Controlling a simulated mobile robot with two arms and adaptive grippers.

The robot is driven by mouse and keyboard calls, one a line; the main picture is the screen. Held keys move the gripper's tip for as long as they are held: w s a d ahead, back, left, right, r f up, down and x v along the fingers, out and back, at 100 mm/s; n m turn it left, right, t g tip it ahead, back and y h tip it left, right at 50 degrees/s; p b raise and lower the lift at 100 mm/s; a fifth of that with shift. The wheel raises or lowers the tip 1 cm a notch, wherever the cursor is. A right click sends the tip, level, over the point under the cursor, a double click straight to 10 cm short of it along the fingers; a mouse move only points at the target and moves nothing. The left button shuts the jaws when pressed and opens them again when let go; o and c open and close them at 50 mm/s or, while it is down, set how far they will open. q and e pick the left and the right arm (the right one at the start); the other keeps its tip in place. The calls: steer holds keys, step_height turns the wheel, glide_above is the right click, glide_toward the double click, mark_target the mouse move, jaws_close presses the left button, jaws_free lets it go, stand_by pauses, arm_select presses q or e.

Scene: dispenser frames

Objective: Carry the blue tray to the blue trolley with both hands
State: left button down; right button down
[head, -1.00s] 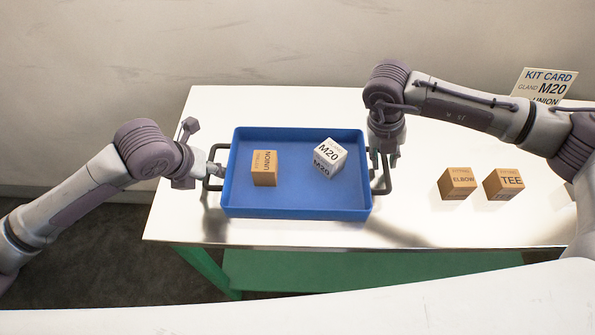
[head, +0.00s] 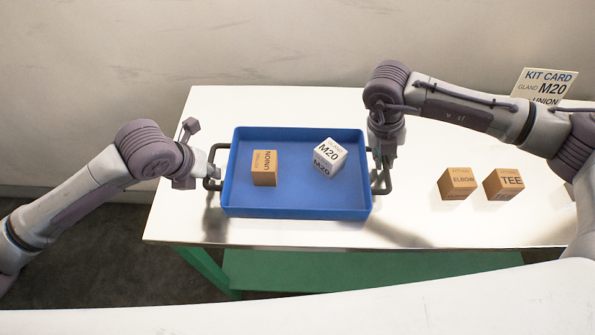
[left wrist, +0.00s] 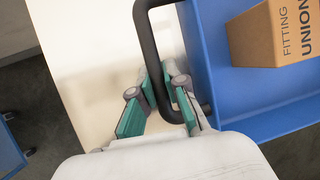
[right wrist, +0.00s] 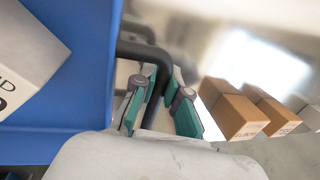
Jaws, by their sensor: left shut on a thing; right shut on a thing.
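The blue tray (head: 295,207) is level over the white table, with a dark handle at each end; I cannot tell whether it touches the top. It holds a brown UNION box (head: 264,168) and a white M20 box (head: 330,155). My left gripper (head: 212,172) is shut on the left handle (left wrist: 150,50). My right gripper (head: 383,160) is shut on the right handle (right wrist: 145,52). In the left wrist view, a blue wheeled thing (left wrist: 10,150), likely the blue trolley, shows partly at the lower left edge. The head view does not show it.
The white table (head: 300,238) has a green frame below. Brown ELBOW (head: 457,184) and TEE (head: 503,185) boxes stand right of the tray. A kit card (head: 543,85) stands at the back right. A wall is behind; open floor lies left of the table.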

arm_select(q)
steer(key=shift+w+r, duration=0.1)
steer(key=shift+r, duration=0.15)
arm_select(e)
steer(key=shift+w+r, duration=0.1)
steer(key=shift+r, duration=0.1)
